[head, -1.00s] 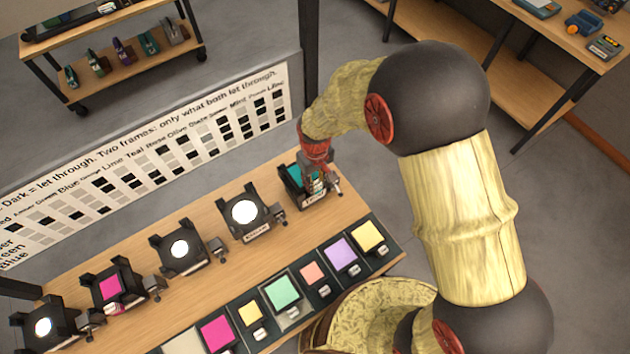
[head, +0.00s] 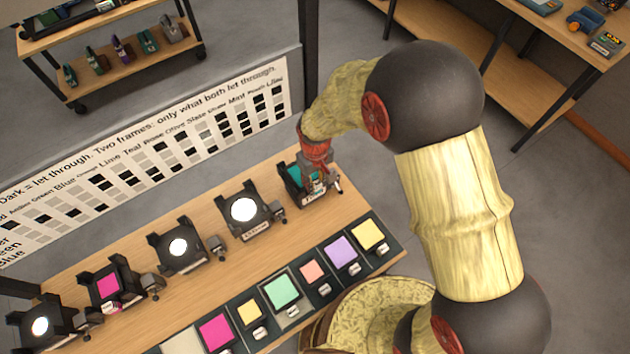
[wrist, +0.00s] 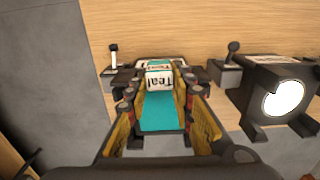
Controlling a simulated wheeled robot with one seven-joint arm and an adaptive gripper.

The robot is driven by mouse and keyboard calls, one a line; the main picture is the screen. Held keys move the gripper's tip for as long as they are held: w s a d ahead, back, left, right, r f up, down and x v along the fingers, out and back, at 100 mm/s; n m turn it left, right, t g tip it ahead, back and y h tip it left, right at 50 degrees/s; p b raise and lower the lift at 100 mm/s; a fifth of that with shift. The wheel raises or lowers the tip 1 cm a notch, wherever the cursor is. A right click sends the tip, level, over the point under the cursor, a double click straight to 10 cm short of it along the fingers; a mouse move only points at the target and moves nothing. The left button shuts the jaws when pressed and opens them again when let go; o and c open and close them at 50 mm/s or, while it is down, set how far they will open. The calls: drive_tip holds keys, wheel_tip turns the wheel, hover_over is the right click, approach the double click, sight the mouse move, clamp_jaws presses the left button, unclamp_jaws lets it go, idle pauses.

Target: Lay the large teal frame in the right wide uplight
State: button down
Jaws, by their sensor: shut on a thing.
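The large teal frame (wrist: 160,112) is between the fingers of my gripper (wrist: 158,95) in the wrist view, with its white "Teal" tag (wrist: 159,80) upright between the fingertips. In the head view my gripper (head: 318,180) is at the uplight (head: 296,180) at the right end of the row. The teal surface (head: 293,174) shows within that uplight's dark holder. My gripper is shut on the frame's tag. The fingers hide part of the frame, so I cannot tell whether it lies fully flat.
A lit uplight (head: 243,209) stands left of it, with more uplights further left, one holding a magenta frame (head: 107,286). A dark rack of coloured frames (head: 282,291) lies along the front. A printed chart (head: 150,160) stands behind. Small levers (wrist: 232,55) stick up beside the uplights.

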drive_tip(key=shift+f, duration=0.3)
drive_tip(key=c, duration=1.5)
unclamp_jaws()
drive_tip(key=shift+o, duration=0.2)
wheel_tip(320, 180, up, 19)
drive_tip(key=p, duration=0.4)
drive_tip(key=shift+p, duration=0.35)
